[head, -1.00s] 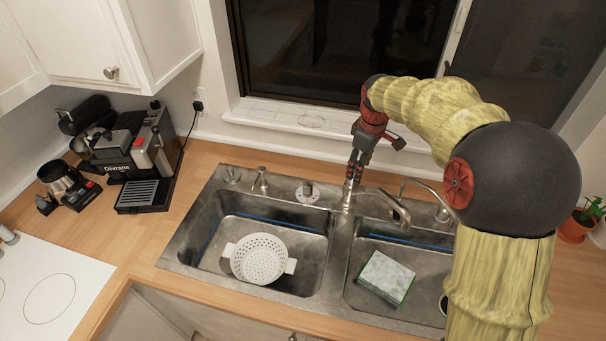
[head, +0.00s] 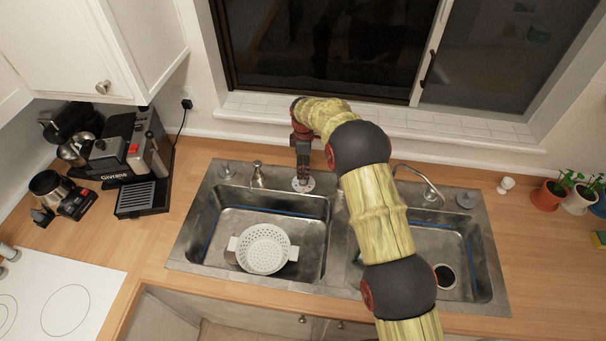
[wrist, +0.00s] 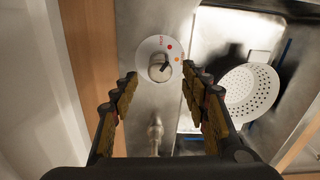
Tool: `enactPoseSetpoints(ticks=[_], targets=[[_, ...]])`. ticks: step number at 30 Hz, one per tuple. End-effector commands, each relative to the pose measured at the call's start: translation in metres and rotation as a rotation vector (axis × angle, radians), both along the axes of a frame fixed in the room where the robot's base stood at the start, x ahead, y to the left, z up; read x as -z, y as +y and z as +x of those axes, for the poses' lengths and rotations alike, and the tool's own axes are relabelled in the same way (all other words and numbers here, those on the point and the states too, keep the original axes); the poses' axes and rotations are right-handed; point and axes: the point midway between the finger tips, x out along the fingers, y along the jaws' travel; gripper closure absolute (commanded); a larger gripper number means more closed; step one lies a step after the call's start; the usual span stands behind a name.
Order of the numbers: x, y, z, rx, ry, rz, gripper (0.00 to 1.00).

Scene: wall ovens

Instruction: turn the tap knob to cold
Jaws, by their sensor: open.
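The tap knob (wrist: 159,67) is a small grey metal knob with a dark pointer line, on a white round dial with red and orange dots. The pointer line points up and right in the wrist view, near the coloured dots. In the head view the dial (head: 303,186) is on the sink's back rim, with the knob hidden by my gripper. My gripper (wrist: 158,75) is open above the dial, its fingers on either side of the knob in the wrist picture. I see no clear contact.
A metal dispenser (head: 258,176) stands left of the dial. The left basin holds a white colander (head: 263,250). My arm crosses the sink's middle and hides the main faucet. A thin curved spout (head: 421,185) is to the right. The window (head: 330,55) is behind.

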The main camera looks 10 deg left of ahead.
Motion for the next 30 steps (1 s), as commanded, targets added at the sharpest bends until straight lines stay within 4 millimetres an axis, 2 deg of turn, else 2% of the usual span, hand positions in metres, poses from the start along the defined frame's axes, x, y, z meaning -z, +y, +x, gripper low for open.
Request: enactPoseSetpoints(ticks=[6,12,21,30], targets=[[0.034,0.000,-0.001,0.001,0.002,-0.001,0.54],[0.050,0.000,0.000,0.001,0.000,0.000,0.54],[0.053,0.000,0.000,0.002,-0.001,0.000,0.54],[0.053,0.000,0.000,0.002,0.000,0.000,0.71]])
